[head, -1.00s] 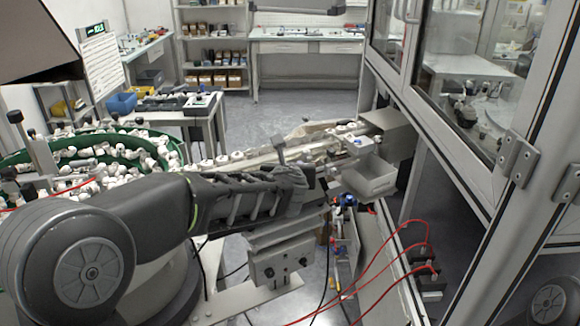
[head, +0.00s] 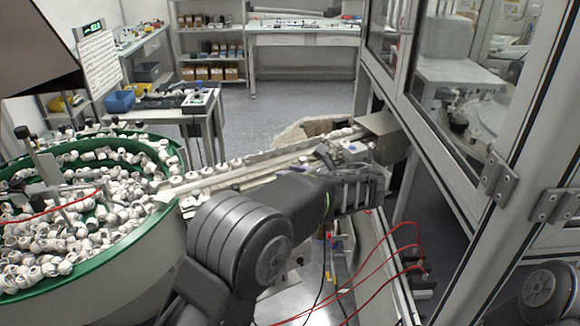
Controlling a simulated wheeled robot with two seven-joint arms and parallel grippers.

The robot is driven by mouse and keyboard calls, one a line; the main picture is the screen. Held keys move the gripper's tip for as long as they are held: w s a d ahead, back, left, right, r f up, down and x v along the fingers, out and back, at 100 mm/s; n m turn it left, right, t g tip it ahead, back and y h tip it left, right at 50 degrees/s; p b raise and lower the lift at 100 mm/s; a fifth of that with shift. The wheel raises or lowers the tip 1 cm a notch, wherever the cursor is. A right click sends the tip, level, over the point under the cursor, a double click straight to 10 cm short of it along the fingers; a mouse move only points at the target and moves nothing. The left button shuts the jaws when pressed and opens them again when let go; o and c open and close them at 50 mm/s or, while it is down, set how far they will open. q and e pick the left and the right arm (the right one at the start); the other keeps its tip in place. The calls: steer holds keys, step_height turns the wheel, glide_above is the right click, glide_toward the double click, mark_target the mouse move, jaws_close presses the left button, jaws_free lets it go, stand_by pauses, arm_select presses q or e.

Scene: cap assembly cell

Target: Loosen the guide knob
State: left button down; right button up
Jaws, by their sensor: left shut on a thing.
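My left gripper (head: 326,156) is at the far part of the feed rail (head: 235,180), beside the grey box at its end. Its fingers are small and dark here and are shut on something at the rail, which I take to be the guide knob. The knob itself is hidden by the fingers and the wrist. Small white caps sit in a row along the rail. My right gripper is not in view.
A green-rimmed bowl (head: 172,150) full of white caps stands at the left. The grey box (head: 385,138) is at the rail's end. A glazed machine frame (head: 450,140) closes off the right. Open floor lies behind the rail.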

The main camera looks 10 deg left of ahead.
arm_select(q)
steer(key=shift+w+d+n+g+y, duration=0.1)
steer(key=shift+w+n+g+y, duration=0.05)
steer(key=shift+n+g+y, duration=0.7)
steer(key=shift+n+g, duration=0.25)
steer(key=c, duration=1.1)
jaws_free()
steer(key=shift+o, duration=0.2)
steer(key=v, duration=0.7)
steer(key=shift+d+r, duration=0.2)
steer(key=shift+d, duration=0.15)
